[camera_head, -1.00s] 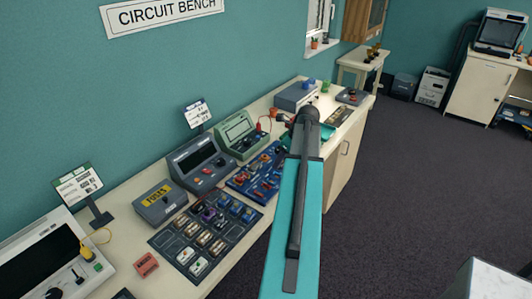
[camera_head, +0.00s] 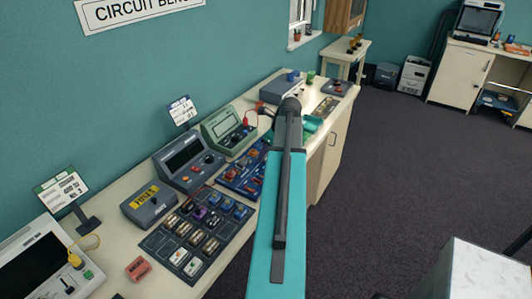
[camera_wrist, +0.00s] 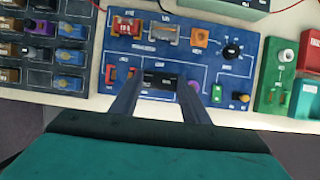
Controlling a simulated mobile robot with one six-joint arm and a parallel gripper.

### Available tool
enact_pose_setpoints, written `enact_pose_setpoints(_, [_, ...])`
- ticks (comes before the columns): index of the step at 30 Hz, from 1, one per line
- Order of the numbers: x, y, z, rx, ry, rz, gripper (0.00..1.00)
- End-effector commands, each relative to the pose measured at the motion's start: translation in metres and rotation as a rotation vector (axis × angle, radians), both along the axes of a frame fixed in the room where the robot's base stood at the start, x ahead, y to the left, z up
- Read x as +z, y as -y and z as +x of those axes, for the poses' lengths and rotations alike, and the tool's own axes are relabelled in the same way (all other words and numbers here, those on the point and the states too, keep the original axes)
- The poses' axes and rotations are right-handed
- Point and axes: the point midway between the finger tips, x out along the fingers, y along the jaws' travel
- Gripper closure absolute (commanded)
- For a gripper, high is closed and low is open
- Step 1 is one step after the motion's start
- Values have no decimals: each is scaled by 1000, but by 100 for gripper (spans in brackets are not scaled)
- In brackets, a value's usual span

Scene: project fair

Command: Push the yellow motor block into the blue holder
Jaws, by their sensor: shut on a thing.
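In the wrist view, my gripper (camera_wrist: 160,92) is over the near edge of a blue circuit board (camera_wrist: 180,60). Its fingers are shut on a dark block (camera_wrist: 160,79), partly hidden between the fingertips. A yellow-orange block (camera_wrist: 200,37) sits in the board's upper part, apart from the fingers; I cannot tell whether it is the motor block. I cannot single out a separate blue holder. In the head view the blue board (camera_head: 240,180) lies on the bench, and my arm hides the gripper.
A dark tray of parts (camera_head: 157,242) lies left of the board. Consoles, such as the grey one (camera_head: 188,160) and the green one (camera_head: 224,128), line the wall side. A green module (camera_wrist: 272,88) is right of the board. Open floor lies right of the bench (camera_head: 318,175).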

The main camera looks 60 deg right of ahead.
Motion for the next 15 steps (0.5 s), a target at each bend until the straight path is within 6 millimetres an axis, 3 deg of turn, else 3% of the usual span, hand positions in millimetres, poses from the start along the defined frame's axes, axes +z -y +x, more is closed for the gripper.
enact_pose_setpoints(15, [-36,0,-1,-1,0,0,82])
